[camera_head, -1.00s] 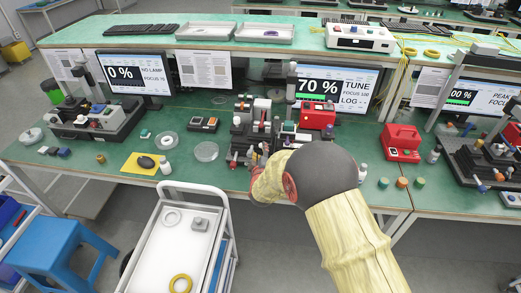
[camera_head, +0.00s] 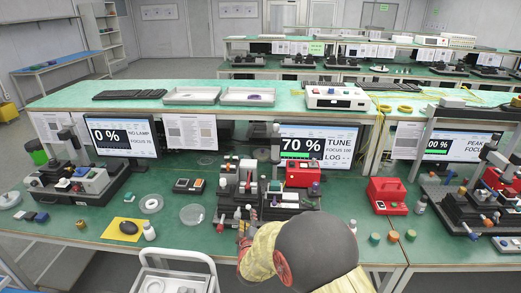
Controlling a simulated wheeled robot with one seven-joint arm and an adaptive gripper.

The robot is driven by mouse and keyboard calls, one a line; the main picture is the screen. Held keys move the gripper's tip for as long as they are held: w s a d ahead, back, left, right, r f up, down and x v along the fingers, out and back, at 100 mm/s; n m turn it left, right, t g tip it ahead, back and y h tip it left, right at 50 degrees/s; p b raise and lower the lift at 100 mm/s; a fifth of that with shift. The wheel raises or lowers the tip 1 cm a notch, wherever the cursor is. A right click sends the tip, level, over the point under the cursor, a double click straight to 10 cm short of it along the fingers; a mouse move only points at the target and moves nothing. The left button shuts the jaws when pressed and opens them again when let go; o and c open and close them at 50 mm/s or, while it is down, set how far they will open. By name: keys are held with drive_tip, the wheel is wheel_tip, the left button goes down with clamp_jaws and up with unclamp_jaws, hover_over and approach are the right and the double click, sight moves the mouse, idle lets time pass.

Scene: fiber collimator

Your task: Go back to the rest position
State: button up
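My arm reaches in from the bottom right of the head view, with a dark round joint and a yellowish sleeve. My gripper (camera_head: 246,238) is at the front edge of the green bench, just in front of the central optical setup. It is small and partly hidden by my arm, so I cannot see whether its fingers are open or hold anything. The central setup (camera_head: 250,190) is a black base with several upright mounts and knobs.
A white cart (camera_head: 175,280) stands below the bench at the bottom. A red box (camera_head: 387,196) and small coloured caps lie right of my arm. A second setup (camera_head: 75,182) stands left, another (camera_head: 475,205) right. A yellow pad (camera_head: 125,230) lies at the left front.

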drive_tip(key=s+a+f+m+g, duration=0.1)
drive_tip(key=s+f+m+g, duration=0.3)
drive_tip(key=s+f, duration=0.5)
drive_tip(key=s+g, duration=0.5)
drive_tip(key=s, duration=0.1)
drive_tip(key=s+d+r+m+h, duration=0.1)
drive_tip(key=s+d+r+m, duration=0.8)
drive_tip(key=s+d+r, duration=1.8)
wheel_tip(320, 180, up, 3)
drive_tip(key=shift+d+f+h, duration=0.15)
drive_tip(key=shift+d+h, duration=0.2)
drive_tip(key=shift+h, duration=0.05)
